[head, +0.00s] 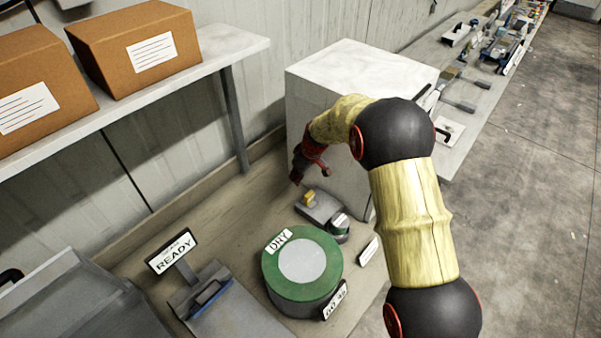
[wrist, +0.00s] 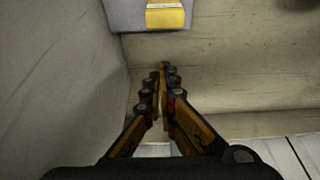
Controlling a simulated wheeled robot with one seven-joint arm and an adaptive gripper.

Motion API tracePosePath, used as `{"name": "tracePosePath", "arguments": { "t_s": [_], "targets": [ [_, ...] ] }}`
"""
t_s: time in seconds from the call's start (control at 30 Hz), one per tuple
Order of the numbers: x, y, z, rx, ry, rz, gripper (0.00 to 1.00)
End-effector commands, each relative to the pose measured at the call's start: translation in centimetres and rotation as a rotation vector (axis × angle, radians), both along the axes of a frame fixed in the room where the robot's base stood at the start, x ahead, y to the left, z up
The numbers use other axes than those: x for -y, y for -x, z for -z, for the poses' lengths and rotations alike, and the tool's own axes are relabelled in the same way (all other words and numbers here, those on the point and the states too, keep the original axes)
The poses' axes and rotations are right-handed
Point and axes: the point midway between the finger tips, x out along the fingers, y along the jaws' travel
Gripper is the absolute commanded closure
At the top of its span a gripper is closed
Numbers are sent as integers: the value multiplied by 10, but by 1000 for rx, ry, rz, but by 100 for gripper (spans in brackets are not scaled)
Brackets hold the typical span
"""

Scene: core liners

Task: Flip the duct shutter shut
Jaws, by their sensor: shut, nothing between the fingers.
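A low grey fixture (head: 318,211) with a yellow tab (head: 309,198) sits on the bench beside the pale block. I cannot tell for sure whether it is the duct shutter. In the wrist view a grey piece (wrist: 128,14) with a yellow part (wrist: 165,15) shows at the top edge, beyond my fingertips; it looks like the same fixture. My gripper (head: 297,176) is shut and empty, pointing down, above and left of the yellow tab in the head view. In the wrist view my gripper (wrist: 164,70) has its fingertips together, apart from the yellow part.
A large pale block (head: 350,70) stands close beside my gripper. A green drum (head: 300,265) labelled DRY stands in front. A READY sign (head: 172,251) and a blue-handled plate (head: 208,293) are at lower left. A shelf (head: 130,95) with cardboard boxes is at upper left.

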Motion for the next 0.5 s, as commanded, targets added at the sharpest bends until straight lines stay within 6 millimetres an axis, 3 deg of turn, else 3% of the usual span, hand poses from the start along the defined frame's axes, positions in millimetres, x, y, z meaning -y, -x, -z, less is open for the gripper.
{"name": "tracePosePath", "arguments": {
  "t_s": [0.1,0.3,0.5],
  "targets": [
    [-5,-5,19,0,0,0,100],
    [16,14,15,1,0,3,100],
    [24,23,15,2,-1,1,100]
  ]
}}
